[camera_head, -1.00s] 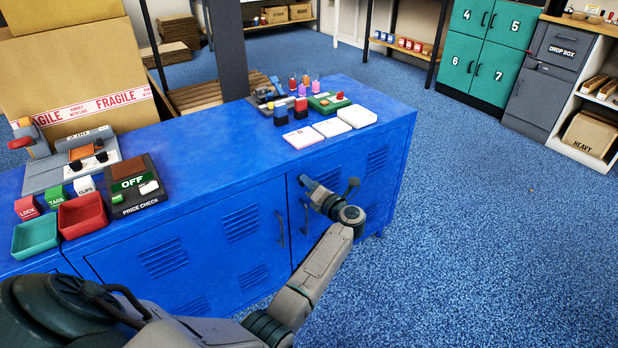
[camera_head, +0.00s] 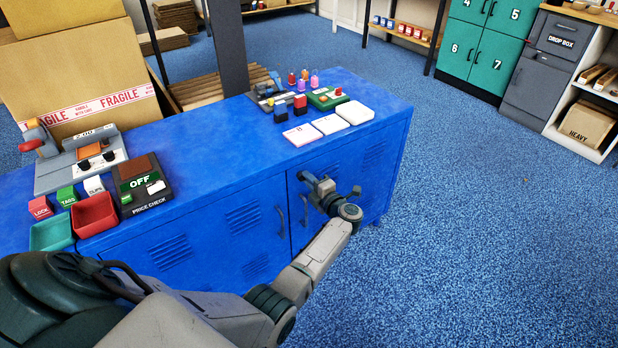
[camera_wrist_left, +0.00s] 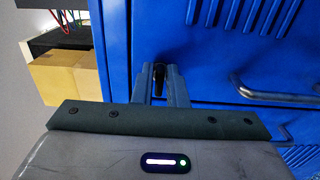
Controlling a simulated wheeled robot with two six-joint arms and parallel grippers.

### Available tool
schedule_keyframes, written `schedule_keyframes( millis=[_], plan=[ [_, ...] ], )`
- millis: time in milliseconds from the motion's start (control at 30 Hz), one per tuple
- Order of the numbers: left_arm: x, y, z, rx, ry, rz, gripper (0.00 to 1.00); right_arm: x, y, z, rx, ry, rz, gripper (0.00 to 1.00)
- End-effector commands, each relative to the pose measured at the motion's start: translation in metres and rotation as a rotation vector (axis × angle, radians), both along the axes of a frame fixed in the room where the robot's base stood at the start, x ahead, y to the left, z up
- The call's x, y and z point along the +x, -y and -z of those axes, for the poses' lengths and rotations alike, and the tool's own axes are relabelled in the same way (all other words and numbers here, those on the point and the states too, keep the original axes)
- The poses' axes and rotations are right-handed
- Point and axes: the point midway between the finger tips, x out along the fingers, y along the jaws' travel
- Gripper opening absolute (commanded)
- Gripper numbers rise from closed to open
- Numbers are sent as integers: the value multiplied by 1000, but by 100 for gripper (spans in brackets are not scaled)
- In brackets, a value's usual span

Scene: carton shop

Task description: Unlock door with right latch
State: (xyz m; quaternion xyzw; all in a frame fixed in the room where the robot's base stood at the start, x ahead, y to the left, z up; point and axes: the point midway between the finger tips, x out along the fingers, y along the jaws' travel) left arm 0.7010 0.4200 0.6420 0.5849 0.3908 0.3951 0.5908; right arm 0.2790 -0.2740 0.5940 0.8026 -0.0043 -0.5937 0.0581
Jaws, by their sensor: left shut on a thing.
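The blue cabinet (camera_head: 215,215) has two front doors with dark handles. The right door (camera_head: 345,190) is shut, and its handle (camera_head: 305,211) stands near the seam; a handle also shows at the right of the left wrist view (camera_wrist_left: 275,95). My left gripper (camera_head: 305,178) is at the upper left part of the right door, above that handle. In the left wrist view its fingers (camera_wrist_left: 160,78) are closed around a small dark piece, which looks like the latch (camera_wrist_left: 159,74). The fingers hide most of it. My right gripper is not in view.
The cabinet top holds a price check device (camera_head: 142,183), red and green bins (camera_head: 94,214), pale cards (camera_head: 330,124) and small coloured items. A large carton (camera_head: 80,75) stands behind. Blue floor (camera_head: 480,230) to the right is clear.

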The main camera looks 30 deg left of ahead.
Motion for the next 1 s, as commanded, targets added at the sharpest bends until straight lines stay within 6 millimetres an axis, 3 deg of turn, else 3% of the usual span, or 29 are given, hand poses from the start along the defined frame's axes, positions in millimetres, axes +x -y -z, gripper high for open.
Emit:
schedule_keyframes(
  millis=[533, 567, 633, 1000],
  plan=[
    [0, 0, 0, 10, -24, 1, 0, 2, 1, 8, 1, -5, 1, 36],
    [0, 0, 0, 10, -24, 1, 14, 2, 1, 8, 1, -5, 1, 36],
    [0, 0, 0, 10, -23, 1, 28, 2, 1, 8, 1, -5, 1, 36],
    [-2, 5, 1, 9, -23, 1, 30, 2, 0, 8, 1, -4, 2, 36]
  ],
)
